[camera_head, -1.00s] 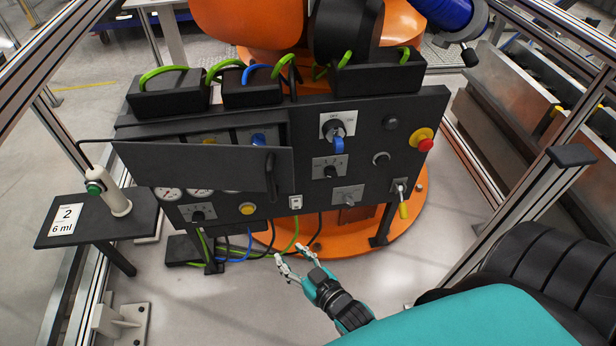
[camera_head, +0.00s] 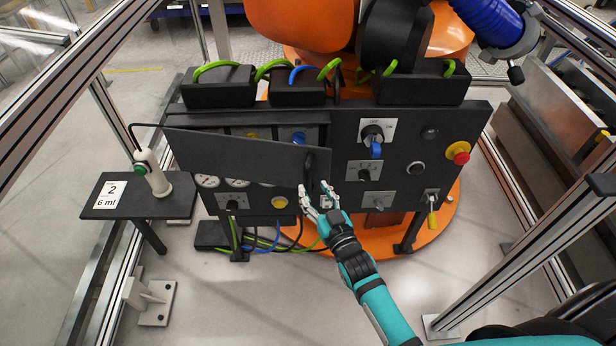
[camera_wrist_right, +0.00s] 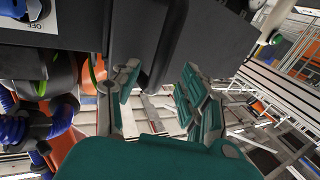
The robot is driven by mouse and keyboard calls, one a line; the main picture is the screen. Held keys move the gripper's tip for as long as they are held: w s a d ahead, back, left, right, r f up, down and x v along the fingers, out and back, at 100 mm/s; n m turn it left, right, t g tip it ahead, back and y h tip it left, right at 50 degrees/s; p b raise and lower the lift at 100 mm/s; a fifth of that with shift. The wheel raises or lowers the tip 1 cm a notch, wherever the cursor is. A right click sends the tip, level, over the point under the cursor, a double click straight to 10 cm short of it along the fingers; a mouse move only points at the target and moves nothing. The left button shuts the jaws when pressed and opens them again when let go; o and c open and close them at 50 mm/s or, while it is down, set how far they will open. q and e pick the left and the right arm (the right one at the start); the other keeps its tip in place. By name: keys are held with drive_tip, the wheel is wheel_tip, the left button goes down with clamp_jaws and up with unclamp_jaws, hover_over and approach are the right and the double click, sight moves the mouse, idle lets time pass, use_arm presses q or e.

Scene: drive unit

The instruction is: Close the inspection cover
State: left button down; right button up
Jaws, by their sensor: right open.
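The inspection cover (camera_head: 235,154) is a flat dark plate on the left half of the black control panel (camera_head: 465,112). It stands away from the panel, with recessed parts showing above it and gauges below it. Its black bar handle (camera_head: 311,163) is at its right end. My right gripper (camera_head: 314,189) is open, its fingertips at the lower end of the handle. In the right wrist view a dark bar, seemingly the handle (camera_wrist_right: 168,55), reaches between the open fingers (camera_wrist_right: 158,92). I cannot tell whether they touch it. My left gripper is not in view.
Knobs, switches and a red emergency button (camera_head: 458,152) sit on the panel's right half. Cables hang below it. A small black side table (camera_head: 180,207) stands at left. Aluminium frame posts flank both sides. The floor in front is clear.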

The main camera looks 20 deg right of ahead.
sight(309, 183)
drive_tip(key=w, duration=0.5)
drive_tip(key=shift+a, duration=0.25)
drive_tip(key=shift+s, duration=0.1)
clamp_jaws()
drive_tip(key=shift+f, duration=0.1)
idle(0.4)
